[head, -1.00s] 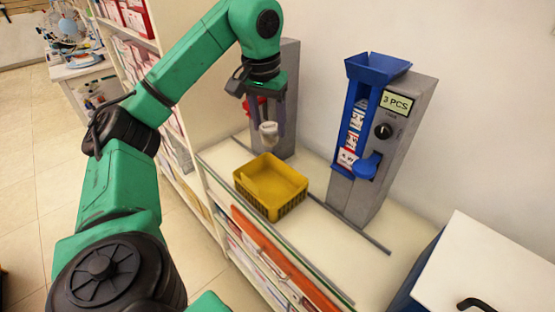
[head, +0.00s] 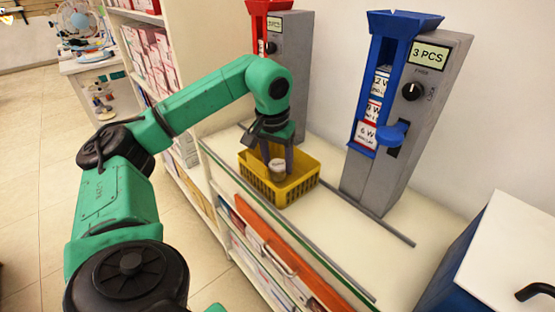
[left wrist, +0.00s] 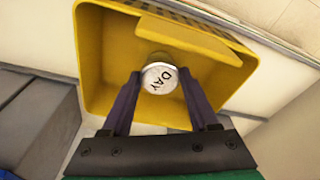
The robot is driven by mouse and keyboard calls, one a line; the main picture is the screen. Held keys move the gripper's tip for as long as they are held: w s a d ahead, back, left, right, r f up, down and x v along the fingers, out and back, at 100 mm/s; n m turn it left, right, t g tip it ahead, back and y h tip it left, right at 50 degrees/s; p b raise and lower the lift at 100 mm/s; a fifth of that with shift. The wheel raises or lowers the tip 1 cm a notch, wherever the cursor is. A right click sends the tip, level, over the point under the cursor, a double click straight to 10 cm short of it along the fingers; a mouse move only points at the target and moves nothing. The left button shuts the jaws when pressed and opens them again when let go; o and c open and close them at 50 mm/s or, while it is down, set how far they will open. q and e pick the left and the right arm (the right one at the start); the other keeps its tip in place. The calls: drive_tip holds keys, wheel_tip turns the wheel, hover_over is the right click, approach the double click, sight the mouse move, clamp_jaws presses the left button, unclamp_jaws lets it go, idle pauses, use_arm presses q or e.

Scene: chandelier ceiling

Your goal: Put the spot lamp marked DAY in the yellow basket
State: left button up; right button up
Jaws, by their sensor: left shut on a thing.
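The spot lamp (head: 278,170) is a small whitish cylinder. Its round white face, marked DAY, shows in the left wrist view (left wrist: 160,78). My left gripper (head: 277,160) is shut on the lamp, one finger on each side. It points down and holds the lamp within the outline of the yellow basket (head: 300,189). I cannot tell whether the lamp touches the basket floor. The basket stands on the pale counter and also shows in the left wrist view (left wrist: 92,60). My right gripper is not in view.
A grey dispenser with blue parts (head: 405,110), labelled 3 PCS, stands right of the basket. A grey dispenser with red parts (head: 290,50) stands behind it. A white-topped blue box (head: 500,260) is at the lower right. The counter (head: 320,222) is clear in front.

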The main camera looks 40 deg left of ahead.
sight(275, 169)
use_arm(q)
drive_tip(key=o, duration=1.4)
drive_tip(key=r+p, duration=0.1)
drive_tip(key=r, duration=0.3)
drive_tip(key=s+r+p, duration=0.1)
drive_tip(key=r+p, duration=0.1)
drive_tip(key=r, duration=0.2)
drive_tip(key=s+r+p, duration=0.1)
drive_tip(key=r, duration=0.3)
drive_tip(key=shift+d+r+p, duration=0.1)
drive_tip(key=shift+d+p, duration=0.15)
drive_tip(key=shift+p, duration=0.15)
drive_tip(key=shift+w, duration=0.15)
